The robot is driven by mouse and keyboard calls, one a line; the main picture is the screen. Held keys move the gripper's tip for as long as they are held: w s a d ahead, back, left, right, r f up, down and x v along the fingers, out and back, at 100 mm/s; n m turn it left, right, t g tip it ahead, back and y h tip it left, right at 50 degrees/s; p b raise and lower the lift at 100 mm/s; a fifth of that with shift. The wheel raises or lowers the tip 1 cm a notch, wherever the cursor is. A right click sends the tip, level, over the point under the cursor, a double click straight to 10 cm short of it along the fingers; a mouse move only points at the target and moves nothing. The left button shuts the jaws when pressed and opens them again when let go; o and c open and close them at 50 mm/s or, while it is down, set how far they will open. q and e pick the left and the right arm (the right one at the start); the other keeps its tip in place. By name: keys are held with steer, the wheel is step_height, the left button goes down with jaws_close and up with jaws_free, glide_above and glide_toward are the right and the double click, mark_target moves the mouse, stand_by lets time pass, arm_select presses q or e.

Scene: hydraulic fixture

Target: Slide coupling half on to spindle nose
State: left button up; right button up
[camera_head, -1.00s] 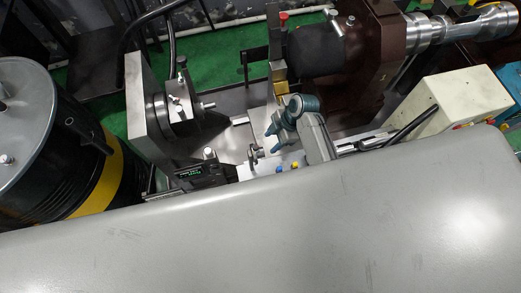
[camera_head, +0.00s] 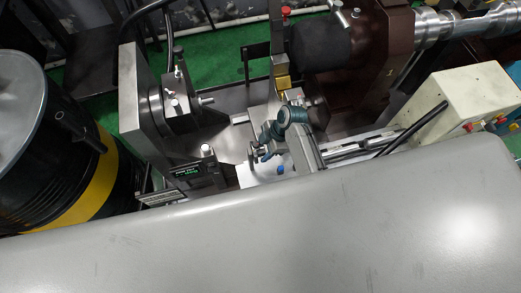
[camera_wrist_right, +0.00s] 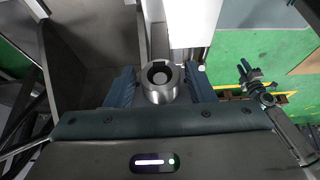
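The coupling half appears to be the steel cylinder with a round bore (camera_wrist_right: 160,92) in the right wrist view; in the head view it is small and partly covered by my gripper. My right gripper (camera_head: 266,143) is at it in the head view. In the right wrist view its blue fingers (camera_wrist_right: 161,87) stand one on each side, very near the cylinder; whether they press on it I cannot tell. A short steel shaft (camera_head: 207,100), apparently the spindle nose, sticks out rightward from the left fixture block. A small dark pronged arm (camera_wrist_right: 256,84) looks like my left gripper.
A thick upright plate (camera_head: 131,100) stands left of the shaft. A small instrument with a lit display (camera_head: 188,171) sits below it. A brown machine housing (camera_head: 370,60) and a cream control box (camera_head: 462,97) stand right. A black and yellow drum (camera_head: 95,185) is at left.

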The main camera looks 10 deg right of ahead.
steer(key=c, duration=0.7)
steer(key=shift+w+d+r+p, duration=0.1)
steer(key=shift+d+p, duration=0.15)
steer(key=shift+d, duration=1.15)
steer(key=shift+d+r+p, duration=0.1)
steer(key=shift+d+p, duration=0.15)
steer(key=shift+d, duration=1.15)
steer(key=shift+c, duration=0.2)
steer(key=o, duration=0.4)
steer(key=c, duration=0.4)
